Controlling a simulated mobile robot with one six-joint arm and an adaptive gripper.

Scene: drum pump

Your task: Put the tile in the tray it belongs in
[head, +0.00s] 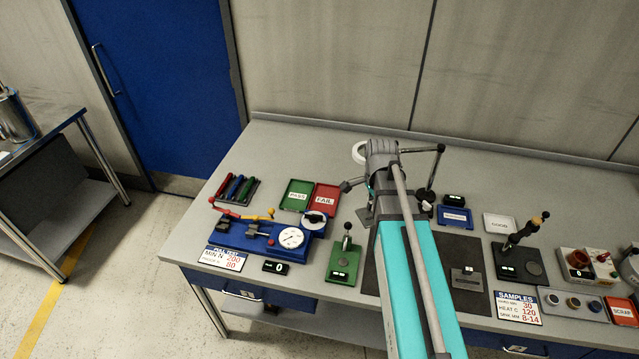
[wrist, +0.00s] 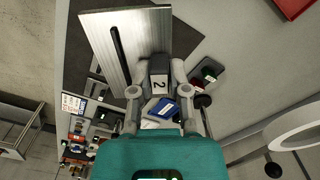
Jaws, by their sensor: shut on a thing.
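The green PASS tray (head: 297,187) and red FAIL tray (head: 325,203) lie side by side left of my arm. A blue tray (head: 455,225) and a white tray marked GOOD (head: 500,232) lie to its right. A red SCRAP tray (head: 620,318) is at the far right.
A blue pull-test device with a dial (head: 291,238) and a green lever stand (head: 343,262) are left of my arm. A black lever stand (head: 520,257) is right of it. In the wrist view a slotted metal plate (wrist: 143,35) is close beside the block. The back of the bench is fairly clear.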

